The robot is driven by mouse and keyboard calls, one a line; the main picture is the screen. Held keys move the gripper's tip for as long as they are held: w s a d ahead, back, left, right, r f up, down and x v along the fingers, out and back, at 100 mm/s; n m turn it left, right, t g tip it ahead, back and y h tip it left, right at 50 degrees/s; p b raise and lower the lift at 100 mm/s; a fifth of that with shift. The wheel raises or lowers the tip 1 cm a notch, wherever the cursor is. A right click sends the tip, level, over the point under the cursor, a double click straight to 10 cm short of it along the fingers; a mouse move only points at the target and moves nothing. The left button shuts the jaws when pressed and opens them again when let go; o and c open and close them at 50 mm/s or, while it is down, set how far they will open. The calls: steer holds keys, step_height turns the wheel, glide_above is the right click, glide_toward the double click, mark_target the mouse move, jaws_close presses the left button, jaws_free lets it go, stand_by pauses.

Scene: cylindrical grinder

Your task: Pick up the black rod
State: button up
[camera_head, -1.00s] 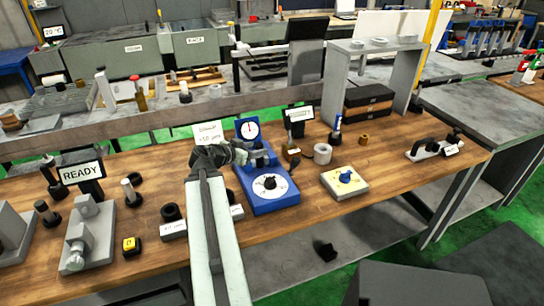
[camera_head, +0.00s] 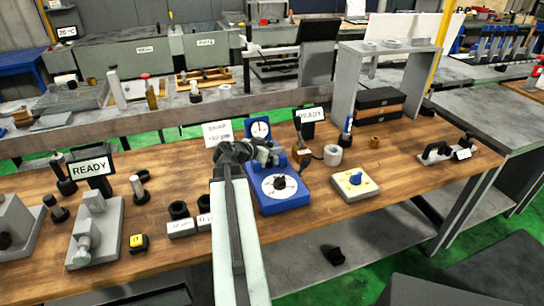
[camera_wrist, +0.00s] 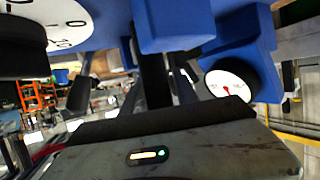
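A thin, upright black rod (camera_head: 298,130) stands at a small brown block behind and right of the blue gauge stand (camera_head: 268,203). I cannot tell for sure that this is the task's rod. My gripper (camera_head: 268,154) is at the upper part of the blue stand, left of that rod, with its fingertips hard to make out. In the wrist view a dark upright bar (camera_wrist: 154,75) runs below a blue block, between dark shapes that may be my fingers. I cannot tell whether it is held.
A white dial with a red needle (camera_wrist: 228,85) is close on the right in the wrist view.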

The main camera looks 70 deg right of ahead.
jaws_close()
stand_by(1.2)
